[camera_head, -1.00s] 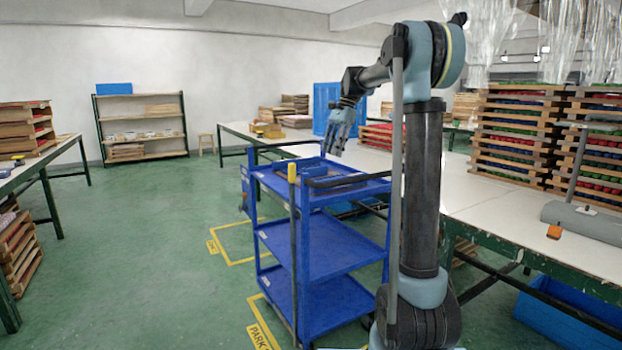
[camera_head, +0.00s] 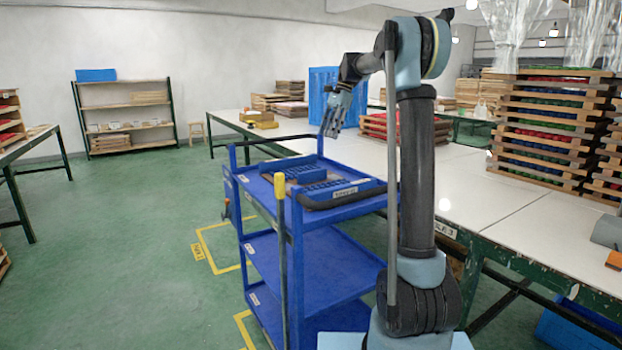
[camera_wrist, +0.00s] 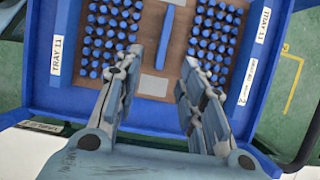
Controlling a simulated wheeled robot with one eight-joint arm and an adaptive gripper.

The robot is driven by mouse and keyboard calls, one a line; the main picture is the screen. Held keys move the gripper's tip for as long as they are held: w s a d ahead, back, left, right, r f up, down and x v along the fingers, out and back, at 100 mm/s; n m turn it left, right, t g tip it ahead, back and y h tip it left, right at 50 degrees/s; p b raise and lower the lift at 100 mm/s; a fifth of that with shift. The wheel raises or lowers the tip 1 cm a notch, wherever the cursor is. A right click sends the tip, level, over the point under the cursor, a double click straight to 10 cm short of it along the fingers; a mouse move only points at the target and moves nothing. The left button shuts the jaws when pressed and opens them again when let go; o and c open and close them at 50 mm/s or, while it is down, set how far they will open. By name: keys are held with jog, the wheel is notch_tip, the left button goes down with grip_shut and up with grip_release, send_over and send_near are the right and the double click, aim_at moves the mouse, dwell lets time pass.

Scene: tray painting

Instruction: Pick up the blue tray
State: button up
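The blue tray (camera_head: 312,190) lies on the top shelf of a blue cart. In the wrist view, the tray (camera_wrist: 151,50) is a brown board with rows of small blue pieces on both sides and a blue bar (camera_wrist: 166,38) along its middle. My gripper (camera_head: 334,125) hangs above the cart top, apart from the tray. In the wrist view my gripper (camera_wrist: 161,60) is open, with its two fingers spread and nothing between them. The fingers and palm hide the near part of the tray.
The blue cart (camera_head: 315,265) has black handles and a yellow-topped pole (camera_head: 281,190) at its near side. A long white table (camera_head: 470,175) with stacks of wooden trays (camera_head: 550,125) runs along the right.

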send_near(312, 171)
jog(key=x, duration=0.4)
jog(key=shift+w+d+f, duration=0.2)
jog(key=shift+w+f, duration=0.15)
jog(key=shift+f, duration=0.05)
jog(key=shift+x, duration=2.9)
jog(key=shift+a+r, duration=0.1)
jog(key=shift+a, duration=0.1)
grip_shut()
